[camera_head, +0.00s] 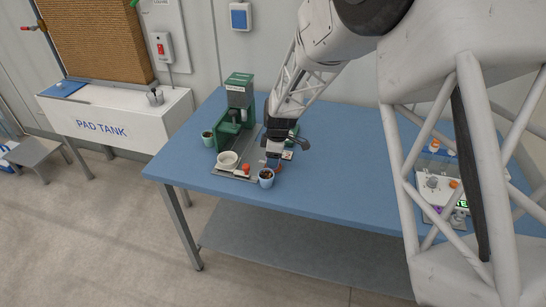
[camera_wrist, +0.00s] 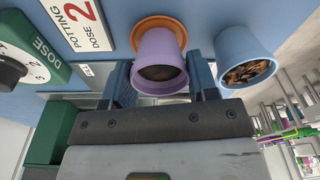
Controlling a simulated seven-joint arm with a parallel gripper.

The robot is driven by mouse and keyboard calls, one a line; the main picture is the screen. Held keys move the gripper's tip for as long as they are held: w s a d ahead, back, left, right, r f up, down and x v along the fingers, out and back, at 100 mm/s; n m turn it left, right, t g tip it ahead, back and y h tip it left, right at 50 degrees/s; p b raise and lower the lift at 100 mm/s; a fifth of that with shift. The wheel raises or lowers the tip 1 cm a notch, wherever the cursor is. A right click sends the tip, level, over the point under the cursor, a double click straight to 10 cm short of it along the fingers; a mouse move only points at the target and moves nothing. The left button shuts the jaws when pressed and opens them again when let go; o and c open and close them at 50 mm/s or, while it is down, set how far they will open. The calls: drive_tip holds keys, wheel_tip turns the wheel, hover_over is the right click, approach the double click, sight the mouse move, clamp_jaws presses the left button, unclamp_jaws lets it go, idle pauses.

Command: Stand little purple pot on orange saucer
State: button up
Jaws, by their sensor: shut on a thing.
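The little purple pot (camera_wrist: 158,48) is between the two fingers of my gripper (camera_wrist: 159,72) in the wrist view, and the gripper is shut on it. Dark soil shows inside its open mouth. The orange saucer (camera_wrist: 141,22) is right behind the pot's base, its rim showing around it. The base lines up with the saucer; I cannot tell whether they touch. In the head view my gripper (camera_head: 274,155) is low over the blue table and hides most of the pot; a bit of the saucer shows as an orange-brown patch beneath.
A light blue pot with bark (camera_wrist: 247,68) stands close beside my gripper.

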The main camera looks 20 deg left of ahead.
drive_tip(key=shift+f, duration=0.1)
drive_tip(key=o, duration=1)
drive_tip(key=r, duration=0.4)
drive_tip(key=d+r, duration=0.1)
drive_tip(key=r, duration=0.7)
drive_tip(key=shift+w+d+r, duration=0.1)
drive_tip(key=shift+w+d, duration=0.05)
drive_tip(key=shift+d, duration=0.1)
